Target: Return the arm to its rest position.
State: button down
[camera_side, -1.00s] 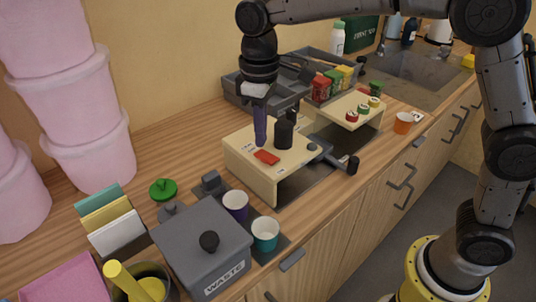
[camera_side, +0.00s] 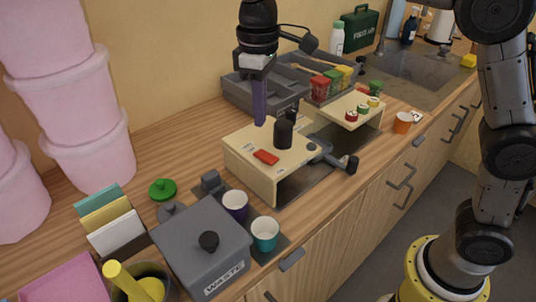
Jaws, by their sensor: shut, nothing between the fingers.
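My gripper (camera_side: 260,122) hangs above the rear of the cream stand (camera_side: 245,160), its purple fingers pointing straight down. The fingers are shut together with nothing between them. The stand carries a black upright cylinder (camera_side: 284,134) and a red piece (camera_side: 266,158) on its top. Whether the fingertips clear the stand's rear edge or reach behind it cannot be told exactly from this angle.
A grey divided tray (camera_side: 240,97) lies behind. A second cream stand (camera_side: 352,103) with coloured lids is to the right. The waste box (camera_side: 190,240), purple cup (camera_side: 235,204) and teal cup (camera_side: 265,233) are in front. Pink tubs (camera_side: 85,110) stand at left.

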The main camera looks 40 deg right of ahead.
jog(key=s+d+r+m+t, duration=0.3)
jog(key=s+d+r, duration=0.5)
jog(key=s+d, duration=0.45)
jog(key=s+d+f+m+t, duration=0.2)
jog(key=s+f+m, duration=0.1)
jog(key=s+f, duration=0.8)
jog(key=shift+s+d+f+t, duration=0.3)
jog(key=shift+s+d+f, duration=0.05)
jog(key=shift+d+f, duration=0.05)
